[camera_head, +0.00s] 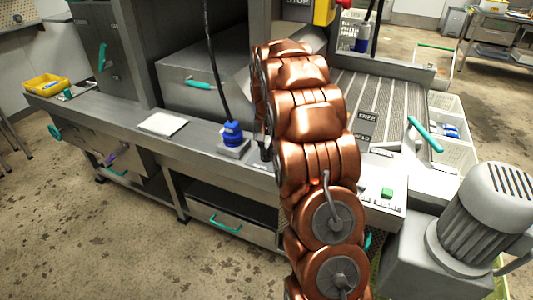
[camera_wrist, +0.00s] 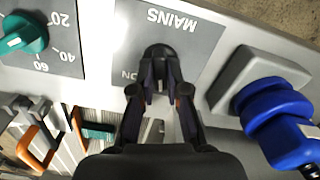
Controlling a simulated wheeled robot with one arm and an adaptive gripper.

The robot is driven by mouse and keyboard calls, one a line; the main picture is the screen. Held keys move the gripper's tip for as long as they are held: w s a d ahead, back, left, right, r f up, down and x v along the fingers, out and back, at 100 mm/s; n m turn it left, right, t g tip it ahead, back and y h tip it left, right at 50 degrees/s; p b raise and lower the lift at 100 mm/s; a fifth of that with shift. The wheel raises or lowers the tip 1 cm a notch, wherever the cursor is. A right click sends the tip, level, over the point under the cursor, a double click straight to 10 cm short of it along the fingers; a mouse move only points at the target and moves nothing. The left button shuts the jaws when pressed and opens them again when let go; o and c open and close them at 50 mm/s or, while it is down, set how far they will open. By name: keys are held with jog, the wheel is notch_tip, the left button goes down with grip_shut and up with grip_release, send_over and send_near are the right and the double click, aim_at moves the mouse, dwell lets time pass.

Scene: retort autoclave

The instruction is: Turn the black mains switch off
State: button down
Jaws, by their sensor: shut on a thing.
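The mains plate (camera_wrist: 205,40) is a grey panel with upside-down "MAINS" lettering, seen in the wrist view. The black mains switch (camera_wrist: 158,53) is on it, between my fingertips and partly covered by them. My gripper (camera_wrist: 159,82) is shut on the switch, with a finger on each side. Part of an "ON" mark shows beside the left finger; any other mark is hidden. In the head view my gripper (camera_head: 265,150) is low at the counter, mostly behind my copper arm, and the switch cannot be made out.
A blue plug (camera_wrist: 272,112) in a grey socket stands close to the right of my gripper; it also shows in the head view (camera_head: 232,133) with its black cable. A teal dial (camera_wrist: 24,36) is on the left. A white pad (camera_head: 163,123) lies on the counter (camera_head: 120,118).

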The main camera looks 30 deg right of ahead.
aim_at(266, 151)
jog(key=n+b, duration=0.1)
jog(key=n, duration=0.4)
jog(key=shift+n+b, duration=0.3)
dwell(0.4)
jog(key=c, duration=1.2)
grip_release()
jog(key=shift+o, duration=0.2)
notch_tip(266, 151, up, 12)
